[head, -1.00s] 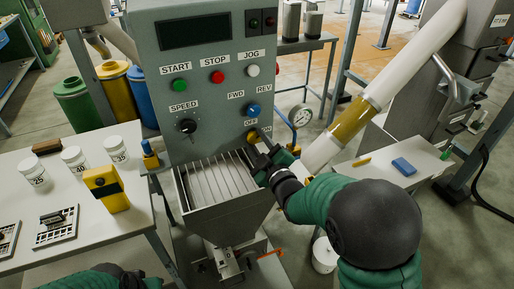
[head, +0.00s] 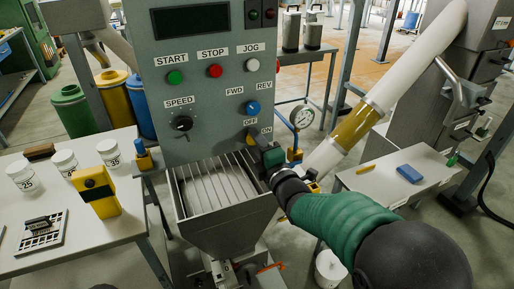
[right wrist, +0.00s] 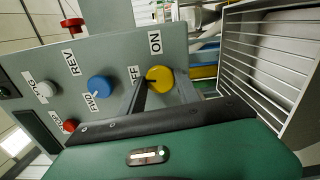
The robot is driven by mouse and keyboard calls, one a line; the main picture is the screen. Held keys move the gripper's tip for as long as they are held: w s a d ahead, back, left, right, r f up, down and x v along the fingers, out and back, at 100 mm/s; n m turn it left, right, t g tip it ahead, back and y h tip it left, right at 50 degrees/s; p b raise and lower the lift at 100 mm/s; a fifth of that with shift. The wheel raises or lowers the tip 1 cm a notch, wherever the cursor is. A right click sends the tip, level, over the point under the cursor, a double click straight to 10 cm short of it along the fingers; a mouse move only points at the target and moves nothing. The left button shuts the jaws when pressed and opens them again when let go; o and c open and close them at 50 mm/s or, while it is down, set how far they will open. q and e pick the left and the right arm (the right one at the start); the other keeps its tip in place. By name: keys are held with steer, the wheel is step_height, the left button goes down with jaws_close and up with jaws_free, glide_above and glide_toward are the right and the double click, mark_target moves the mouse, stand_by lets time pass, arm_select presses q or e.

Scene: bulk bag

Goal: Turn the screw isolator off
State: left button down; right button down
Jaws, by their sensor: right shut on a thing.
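The screw isolator is a yellow rotary knob (right wrist: 160,79) at the lower right of the grey control panel (head: 210,85). OFF and ON labels sit beside it. My right gripper (head: 258,138) is at the knob in the head view and hides most of it. In the right wrist view its fingers (right wrist: 160,92) are on either side of the knob, shut on it. I cannot tell clearly which label the knob points to. My left gripper is not in view.
A blue FWD/REV knob (head: 252,108) is just above the isolator. A grated hopper (head: 215,190) stands below the panel. A left table (head: 110,240) holds jars and a yellow device (head: 97,195). A slanted pipe (head: 400,80) rises on the right.

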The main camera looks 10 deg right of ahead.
steer(key=shift+a+f+n+b, duration=0.1)
steer(key=shift+f+n+b, duration=0.3)
steer(key=shift+n, duration=0.3)
steer(key=shift+s, duration=0.1)
steer(key=shift+f, duration=0.1)
steer(key=c, duration=1.1)
jaws_free()
steer(key=shift+o, duration=1.1)
steer(key=shift+r, duration=0.25)
